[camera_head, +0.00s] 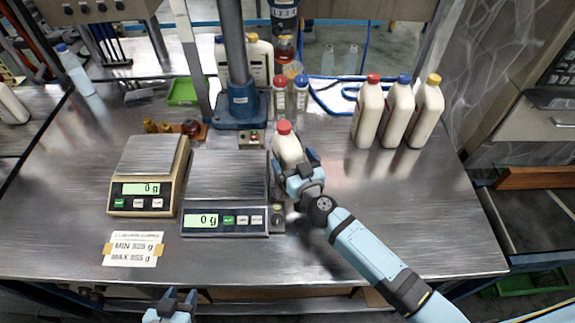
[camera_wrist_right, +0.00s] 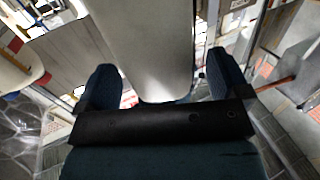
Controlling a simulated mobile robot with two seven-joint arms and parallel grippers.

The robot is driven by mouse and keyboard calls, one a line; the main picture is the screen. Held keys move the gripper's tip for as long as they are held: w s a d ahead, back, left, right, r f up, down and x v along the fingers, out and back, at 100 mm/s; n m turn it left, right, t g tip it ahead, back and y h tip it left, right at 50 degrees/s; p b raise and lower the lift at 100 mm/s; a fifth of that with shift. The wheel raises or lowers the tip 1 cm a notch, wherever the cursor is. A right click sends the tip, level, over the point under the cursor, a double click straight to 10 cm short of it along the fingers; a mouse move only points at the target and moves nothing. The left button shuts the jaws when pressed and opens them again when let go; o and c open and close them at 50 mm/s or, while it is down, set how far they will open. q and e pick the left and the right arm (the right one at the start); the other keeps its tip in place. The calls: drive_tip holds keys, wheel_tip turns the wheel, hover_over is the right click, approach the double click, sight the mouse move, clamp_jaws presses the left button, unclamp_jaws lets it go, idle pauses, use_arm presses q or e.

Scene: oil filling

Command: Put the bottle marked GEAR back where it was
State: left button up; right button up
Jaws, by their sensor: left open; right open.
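A cream bottle with a red cap (camera_head: 287,148) stands upright just right of the dark scale. My right gripper (camera_head: 296,164) is open at this bottle and hides its lower part. In the right wrist view the pale body of the bottle (camera_wrist_right: 150,45) lies between the two spread fingers, with gaps visible at the sides. My left gripper (camera_head: 178,298) is open and empty at the bottom edge of the view. Three similar bottles, with a red cap (camera_head: 368,115), a blue cap (camera_head: 398,115) and a yellow cap (camera_head: 426,115), stand at the right. No GEAR marking is readable.
A dark scale (camera_head: 226,180) and a tan scale (camera_head: 148,165) both read 0 g. A MIN/MAX card (camera_head: 132,249) lies in front. A blue-based stand (camera_head: 240,105) and small capped bottles (camera_head: 300,97) are behind. The table's right front (camera_head: 440,220) is clear.

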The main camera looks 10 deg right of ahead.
drive_tip(key=shift+w+a, duration=0.25)
drive_tip(key=shift+w, duration=1)
drive_tip(key=c, duration=1.7)
clamp_jaws()
drive_tip(key=shift+r, duration=0.1)
